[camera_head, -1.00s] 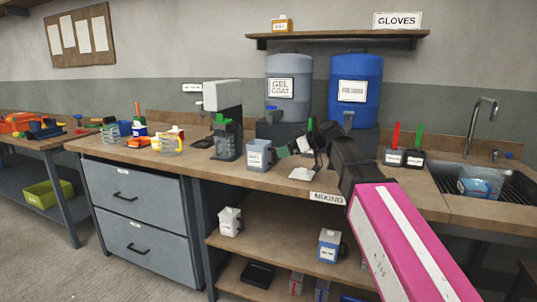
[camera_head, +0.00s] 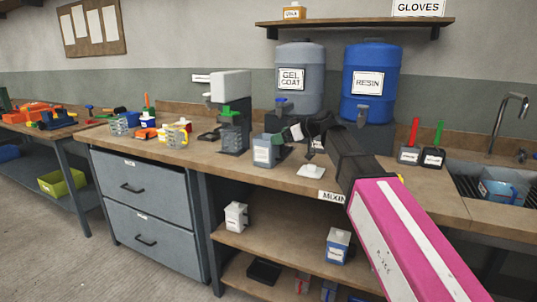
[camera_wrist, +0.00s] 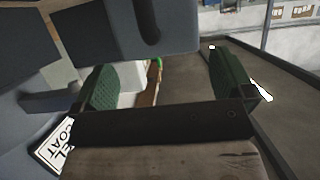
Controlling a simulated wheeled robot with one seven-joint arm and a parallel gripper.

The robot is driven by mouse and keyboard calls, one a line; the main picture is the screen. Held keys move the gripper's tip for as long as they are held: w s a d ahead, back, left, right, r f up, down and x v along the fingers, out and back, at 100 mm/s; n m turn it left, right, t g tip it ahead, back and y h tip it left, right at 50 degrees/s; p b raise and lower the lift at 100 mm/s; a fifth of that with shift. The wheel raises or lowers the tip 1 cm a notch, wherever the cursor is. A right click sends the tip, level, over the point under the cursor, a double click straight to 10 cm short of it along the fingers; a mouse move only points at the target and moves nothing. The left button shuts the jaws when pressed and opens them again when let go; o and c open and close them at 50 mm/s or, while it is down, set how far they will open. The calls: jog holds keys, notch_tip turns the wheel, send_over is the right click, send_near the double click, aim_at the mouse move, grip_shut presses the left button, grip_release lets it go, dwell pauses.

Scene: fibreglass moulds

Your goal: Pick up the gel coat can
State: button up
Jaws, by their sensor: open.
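The gel coat can (camera_head: 265,150), a small grey can with a white label too small to read in the head view, stands upright on the bench. My gripper (camera_head: 293,132) is just right of it, reaching in from the right, its green pads near the can's upper right side. In the wrist view my gripper (camera_wrist: 165,85) is open, its green pads well apart with nothing held between them. A large grey-blue surface (camera_wrist: 25,70) fills the left, with a tilted label reading "EL COAT"; I cannot tell whether it touches a finger.
Behind stand a grey GEL COAT drum (camera_head: 298,65) and a blue RESIN drum (camera_head: 370,65). A dispenser machine (camera_head: 233,105) is close left of the can. A small white item (camera_head: 311,171) lies on the bench in front. A sink (camera_head: 495,190) is at right.

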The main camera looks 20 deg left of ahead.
jog(key=x, duration=0.4)
jog(key=shift+w+a, duration=0.1)
jog(key=shift+a, duration=0.15)
jog(key=c, duration=1.5)
jog(key=shift+r, duration=0.1)
